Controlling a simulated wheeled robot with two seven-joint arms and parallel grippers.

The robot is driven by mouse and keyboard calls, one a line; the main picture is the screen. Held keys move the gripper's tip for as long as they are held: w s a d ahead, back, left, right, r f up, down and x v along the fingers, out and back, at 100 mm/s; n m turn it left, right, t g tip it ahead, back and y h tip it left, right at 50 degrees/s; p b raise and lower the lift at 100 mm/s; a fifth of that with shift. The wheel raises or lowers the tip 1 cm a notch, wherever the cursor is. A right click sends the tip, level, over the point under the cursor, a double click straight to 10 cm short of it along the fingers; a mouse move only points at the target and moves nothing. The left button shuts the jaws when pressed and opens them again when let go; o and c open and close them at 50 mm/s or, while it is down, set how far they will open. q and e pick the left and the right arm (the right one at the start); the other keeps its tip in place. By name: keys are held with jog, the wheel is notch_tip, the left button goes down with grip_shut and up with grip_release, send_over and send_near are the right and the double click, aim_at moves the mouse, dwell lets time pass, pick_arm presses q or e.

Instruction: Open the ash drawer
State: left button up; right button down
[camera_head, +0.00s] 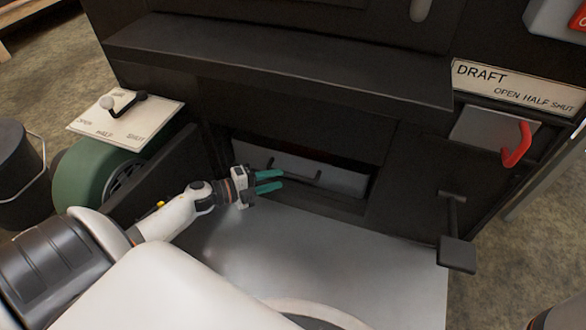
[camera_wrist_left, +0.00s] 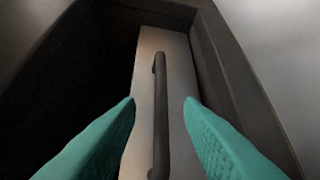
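The ash drawer (camera_head: 343,179) is a light grey front set inside a dark recess low in the black evaporator. A dark bar handle (camera_head: 294,171) runs along its face. My left gripper (camera_head: 270,182) is open in front of the recess, its green fingers pointing at the drawer. In the left wrist view the handle (camera_wrist_left: 159,110) lies between the two spread fingers (camera_wrist_left: 160,105), and I see no finger touching it. The drawer front (camera_wrist_left: 180,75) sits inside the dark frame. My right gripper is not in view.
A grey metal plate (camera_head: 390,255) lies on the floor before the recess. A dark pedal-like bar (camera_head: 457,254) juts out at right. A red draft handle (camera_head: 518,145) is at upper right. A green wheel-shaped blower (camera_head: 85,172) and a dark bucket (camera_head: 18,170) stand at left.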

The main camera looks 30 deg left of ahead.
aim_at(290, 176)
pick_arm(q)
jog(key=b+x, duration=0.3)
jog(key=x, duration=0.2)
jog(key=shift+d+f, duration=0.1)
jog(key=shift+d, duration=0.05)
jog(key=shift+w+d, duration=0.3)
jog(key=shift+w, duration=0.15)
grip_shut()
